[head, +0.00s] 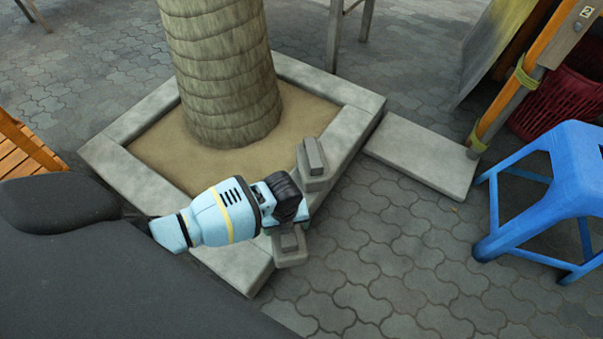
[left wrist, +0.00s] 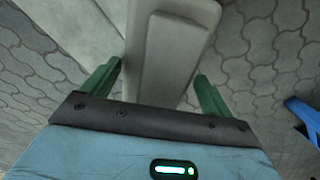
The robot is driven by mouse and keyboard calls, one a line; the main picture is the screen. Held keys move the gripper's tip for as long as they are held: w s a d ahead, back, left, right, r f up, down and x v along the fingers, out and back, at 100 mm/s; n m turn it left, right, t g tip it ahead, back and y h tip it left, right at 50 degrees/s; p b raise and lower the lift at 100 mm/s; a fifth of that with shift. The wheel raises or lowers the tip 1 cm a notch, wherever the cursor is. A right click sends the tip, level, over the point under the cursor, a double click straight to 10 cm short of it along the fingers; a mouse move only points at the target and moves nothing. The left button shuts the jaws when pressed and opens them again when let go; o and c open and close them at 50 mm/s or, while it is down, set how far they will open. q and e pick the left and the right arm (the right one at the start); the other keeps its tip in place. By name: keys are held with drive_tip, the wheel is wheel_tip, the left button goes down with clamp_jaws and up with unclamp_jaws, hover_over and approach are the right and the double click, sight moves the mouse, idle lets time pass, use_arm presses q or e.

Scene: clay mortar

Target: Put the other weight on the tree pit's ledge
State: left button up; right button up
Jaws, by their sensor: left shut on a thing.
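One grey weight (head: 313,160), a block with a raised ridge, sits on the right side of the tree pit's pale stone ledge (head: 350,97). My left gripper (head: 288,232) is beside the ledge's near right edge, shut on the other grey weight (head: 290,247). In the left wrist view this held weight (left wrist: 175,50) is between the green fingers (left wrist: 155,88). I cannot tell whether its underside touches the ledge. The fingers are mostly hidden in the head view. My right gripper is not in view.
A palm trunk (head: 222,75) rises from the sandy pit (head: 160,145). A flat stone slab (head: 420,155) joins the ledge's right corner. A blue stool (head: 550,190) and red basket (head: 565,105) stand at the right. The paving (head: 400,260) between is clear.

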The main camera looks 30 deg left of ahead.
use_arm(q)
drive_tip(key=s+a+b, duration=0.1)
drive_tip(key=a, duration=0.6)
drive_tip(key=shift+f, duration=0.15)
drive_tip(key=shift+a, duration=0.15)
drive_tip(key=f+b, duration=0.1)
drive_tip(key=a+f+b, duration=0.1)
drive_tip(key=f, duration=0.1)
drive_tip(key=shift+s+a+f, duration=0.1)
drive_tip(key=shift+s+f, duration=0.05)
drive_tip(key=shift+f, duration=0.15)
drive_tip(key=shift+f, duration=0.15)
